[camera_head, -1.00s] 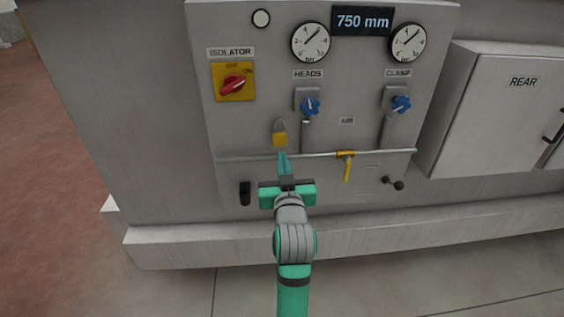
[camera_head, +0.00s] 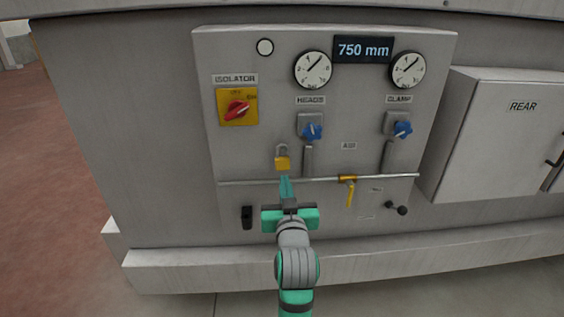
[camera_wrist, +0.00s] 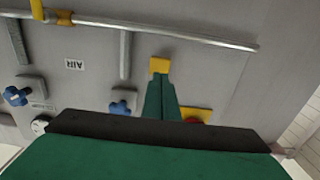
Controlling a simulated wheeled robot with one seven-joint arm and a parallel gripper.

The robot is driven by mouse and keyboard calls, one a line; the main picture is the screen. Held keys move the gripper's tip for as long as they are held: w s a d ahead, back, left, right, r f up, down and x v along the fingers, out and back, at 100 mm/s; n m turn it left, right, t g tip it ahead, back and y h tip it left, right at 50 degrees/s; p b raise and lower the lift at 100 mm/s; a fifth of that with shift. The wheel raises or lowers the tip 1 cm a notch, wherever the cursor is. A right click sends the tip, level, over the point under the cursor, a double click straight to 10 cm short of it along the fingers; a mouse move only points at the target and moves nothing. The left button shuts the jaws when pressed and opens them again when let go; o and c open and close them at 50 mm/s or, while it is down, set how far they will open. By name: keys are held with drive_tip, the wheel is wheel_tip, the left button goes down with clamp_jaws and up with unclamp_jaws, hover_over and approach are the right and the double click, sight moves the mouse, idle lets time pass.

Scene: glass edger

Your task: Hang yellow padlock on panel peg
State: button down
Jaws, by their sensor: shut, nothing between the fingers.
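The yellow padlock (camera_head: 283,163) is upright against the grey panel (camera_head: 240,150), with its grey shackle on top. It is below and to the right of the isolator switch. Its yellow body also shows in the wrist view (camera_wrist: 160,64), just beyond my fingertips. My gripper (camera_head: 285,179) is shut and empty, with its tips just below the padlock in the head view. The closed fingers (camera_wrist: 161,84) overlap or nearly meet the padlock's edge in the wrist view; I cannot tell whether they touch. No panel peg can be made out; one behind the shackle would be too small to tell.
A horizontal pipe (camera_head: 320,179) with a yellow-handled valve (camera_head: 349,190) crosses the panel close to my fingers. The red and yellow isolator (camera_head: 237,107) is up left. Blue knobs (camera_head: 312,132) and gauges are up right. A black lever (camera_head: 397,209) sticks out lower right.

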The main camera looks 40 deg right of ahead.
sight(282, 166)
drive_tip(key=shift+x, duration=0.8)
drive_tip(key=shift+x, duration=1.1)
drive_tip(key=shift+d, duration=0.15)
drive_tip(key=shift+w+d, duration=0.1)
drive_tip(key=shift+w, duration=0.35)
drive_tip(key=shift+x, duration=1.3)
drive_tip(key=shift+s, duration=0.1)
idle(0.3)
